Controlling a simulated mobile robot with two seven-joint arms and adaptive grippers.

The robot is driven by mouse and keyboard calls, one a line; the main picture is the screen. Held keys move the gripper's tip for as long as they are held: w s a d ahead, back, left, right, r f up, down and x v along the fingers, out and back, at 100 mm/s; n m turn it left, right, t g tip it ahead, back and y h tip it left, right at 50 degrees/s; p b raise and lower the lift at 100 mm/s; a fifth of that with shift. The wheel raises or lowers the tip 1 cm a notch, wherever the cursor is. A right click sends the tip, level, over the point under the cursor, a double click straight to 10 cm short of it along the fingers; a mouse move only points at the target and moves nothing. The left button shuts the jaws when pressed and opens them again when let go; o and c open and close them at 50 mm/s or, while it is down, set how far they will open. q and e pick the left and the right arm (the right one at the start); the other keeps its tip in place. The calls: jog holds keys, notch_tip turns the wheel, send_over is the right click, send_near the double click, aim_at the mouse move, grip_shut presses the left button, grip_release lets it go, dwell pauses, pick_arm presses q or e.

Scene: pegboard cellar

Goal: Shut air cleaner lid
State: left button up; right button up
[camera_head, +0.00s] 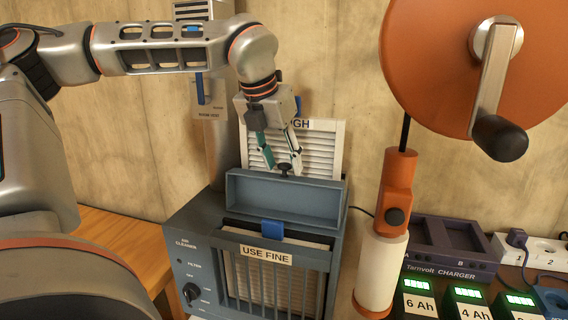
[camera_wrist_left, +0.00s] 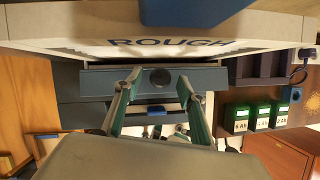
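The blue-grey air cleaner (camera_head: 190,255) stands at the lower middle of the head view. Its lid (camera_head: 283,198) stands raised at the back of the top, its recessed face toward me. A dark knob (camera_head: 284,169) shows at the lid's upper edge; it is a dark round spot in the left wrist view (camera_wrist_left: 160,77). A filter labelled USE FINE (camera_head: 265,255), with a blue tab, sits in the body. My left gripper (camera_head: 283,167) is open, its fingers (camera_wrist_left: 158,84) either side of the knob; contact cannot be told. My right gripper is out of view.
A white filter labelled ROUGH (camera_head: 320,148) stands behind the lid, close to my left gripper. An orange crank wheel (camera_head: 430,60) and an orange-and-white tool (camera_head: 378,270) stand at the right. A charger (camera_head: 450,262) with several lit batteries is farther right.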

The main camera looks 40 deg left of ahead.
pick_arm(q)
jog(key=shift+w+f, duration=0.15)
jog(key=shift+f, duration=0.15)
grip_shut()
